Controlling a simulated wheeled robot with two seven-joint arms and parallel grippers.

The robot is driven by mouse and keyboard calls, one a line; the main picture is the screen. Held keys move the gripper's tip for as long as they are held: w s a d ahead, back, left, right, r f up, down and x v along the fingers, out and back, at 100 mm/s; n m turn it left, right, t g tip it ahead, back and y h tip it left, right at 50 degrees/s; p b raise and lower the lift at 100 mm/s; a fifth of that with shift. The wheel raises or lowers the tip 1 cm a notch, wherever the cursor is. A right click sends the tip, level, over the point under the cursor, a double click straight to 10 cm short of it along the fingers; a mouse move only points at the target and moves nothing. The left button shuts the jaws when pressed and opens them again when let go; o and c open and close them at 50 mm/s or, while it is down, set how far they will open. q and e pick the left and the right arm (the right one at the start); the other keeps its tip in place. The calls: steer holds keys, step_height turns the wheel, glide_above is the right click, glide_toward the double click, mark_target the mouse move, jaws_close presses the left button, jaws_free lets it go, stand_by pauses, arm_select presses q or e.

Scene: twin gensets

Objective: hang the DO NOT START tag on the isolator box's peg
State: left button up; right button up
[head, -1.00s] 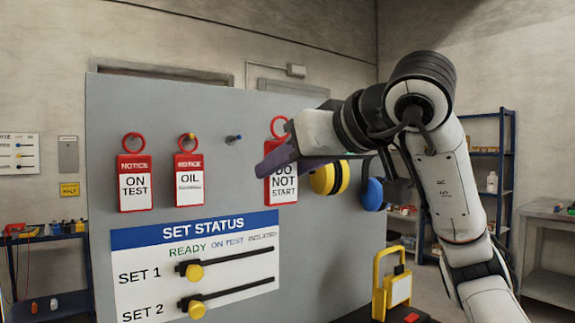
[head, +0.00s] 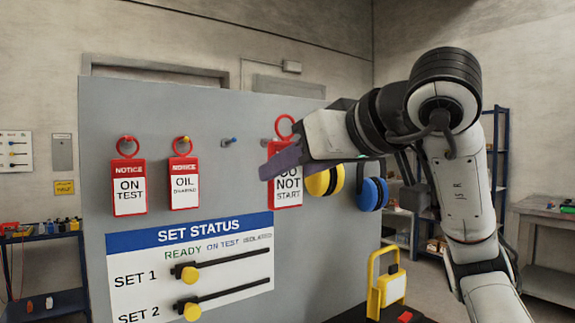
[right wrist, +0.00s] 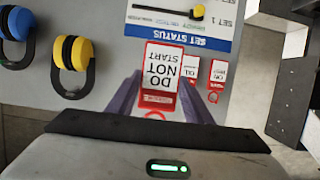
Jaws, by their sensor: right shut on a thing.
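The DO NOT START tag (head: 288,190) is red and white with a red ring (head: 285,127) at its top. My right gripper (head: 275,160) is shut on it just below the ring, and the tag hangs upright in front of the grey board. In the right wrist view the tag (right wrist: 164,68) shows upside down between the two fingers (right wrist: 162,88) and looks larger than the tags behind it. I cannot make out the isolator box or its peg in these views. My left gripper is not in view.
An ON TEST tag (head: 129,187) and an OIL tag (head: 184,183) hang on the board (head: 330,270), beside a bare blue peg (head: 228,141). Yellow (head: 322,182) and blue (head: 371,194) ear defenders hang at right. A yellow-framed item (head: 388,285) stands below; shelves are behind.

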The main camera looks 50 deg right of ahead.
steer(key=shift+s+a+p, duration=0.2)
steer(key=shift+s, duration=0.45)
steer(key=shift+s+a+p, duration=0.15)
steer(key=shift+s+a, duration=0.05)
steer(key=shift+s, duration=0.4)
steer(key=shift+s+a+p, duration=0.2)
steer(key=shift+s+p, duration=0.15)
steer(key=shift+s, duration=0.3)
steer(key=shift+s+a+p, duration=0.2)
steer(key=shift+s+p, duration=0.15)
steer(key=shift+s, duration=0.25)
